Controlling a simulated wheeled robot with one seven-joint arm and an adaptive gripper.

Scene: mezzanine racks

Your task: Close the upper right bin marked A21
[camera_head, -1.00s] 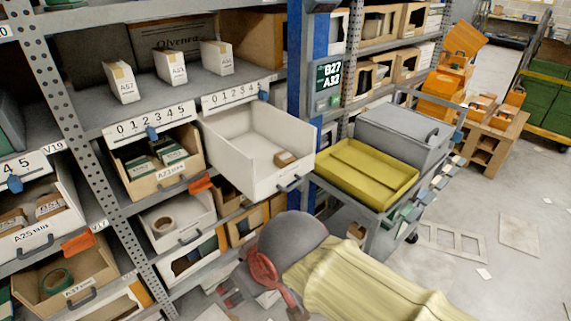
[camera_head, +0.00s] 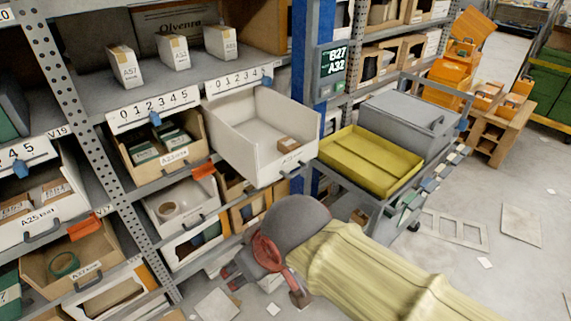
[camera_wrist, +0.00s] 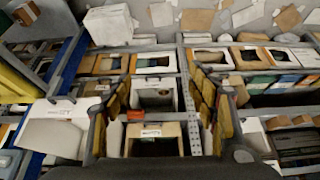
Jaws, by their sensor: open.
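The upper right bin (camera_head: 232,150) is a white drawer on the rack, pulled well out over the aisle. In the wrist view a white bin (camera_wrist: 45,138) at the left appears to be the same one. My gripper (camera_head: 266,286) is below and in front of the bin, apart from it. In the wrist view my gripper (camera_wrist: 158,95) has its fingers spread wide with nothing held between them.
A wooden bin (camera_head: 183,160) with dark boxes stands left of the white bin, also partly out. A lower white bin (camera_head: 180,210) holds a tape roll. A cart with a yellow tray (camera_head: 368,162) stands close on the right.

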